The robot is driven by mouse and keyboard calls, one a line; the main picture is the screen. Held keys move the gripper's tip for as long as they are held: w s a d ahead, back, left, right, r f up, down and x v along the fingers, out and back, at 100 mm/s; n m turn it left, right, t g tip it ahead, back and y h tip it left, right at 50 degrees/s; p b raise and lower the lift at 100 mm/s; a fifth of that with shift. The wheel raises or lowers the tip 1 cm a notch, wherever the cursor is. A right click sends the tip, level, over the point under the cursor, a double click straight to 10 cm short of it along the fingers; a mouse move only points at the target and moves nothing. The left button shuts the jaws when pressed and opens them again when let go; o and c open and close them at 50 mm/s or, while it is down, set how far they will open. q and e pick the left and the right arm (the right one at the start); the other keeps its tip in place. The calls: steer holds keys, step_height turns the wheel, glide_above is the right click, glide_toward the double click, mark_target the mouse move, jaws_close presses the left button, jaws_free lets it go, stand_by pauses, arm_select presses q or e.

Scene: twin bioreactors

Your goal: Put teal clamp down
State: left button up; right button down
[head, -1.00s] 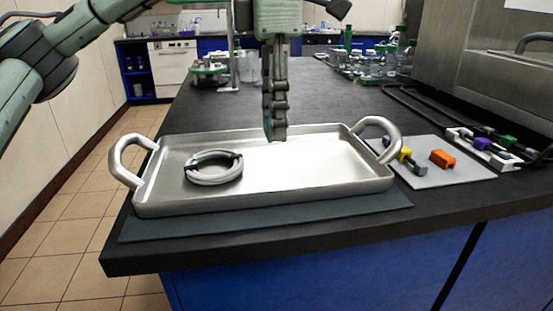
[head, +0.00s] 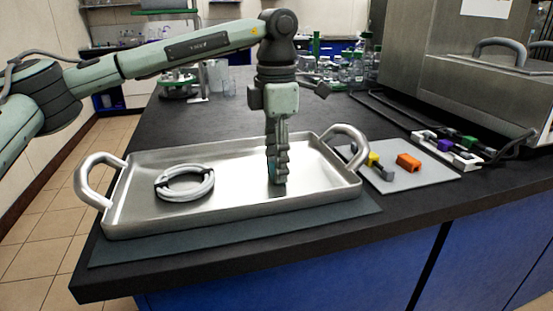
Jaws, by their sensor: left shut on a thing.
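My left gripper (head: 277,178) points straight down over the right half of the metal tray (head: 135,213). Its fingers are closed together, with a small teal sliver of the teal clamp (head: 270,168) showing at their left edge. The fingers hide most of the clamp. The fingertips are very low, at or just above the tray floor; I cannot tell whether the clamp touches it. My right gripper is not in view.
A coiled grey-white tube (head: 184,184) lies in the tray's left half. Tall handles rise at both tray ends. On the right, a light mat (head: 400,181) holds a yellow-and-grey clamp (head: 377,162) and an orange block (head: 408,162). A rack (head: 447,148) with purple and green pieces lies beyond.

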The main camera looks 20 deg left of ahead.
arm_select(q)
steer(key=shift+f, duration=0.15)
steer(key=o, duration=0.8)
step_height(320, 180, up, 12)
steer(key=shift+r, duration=0.25)
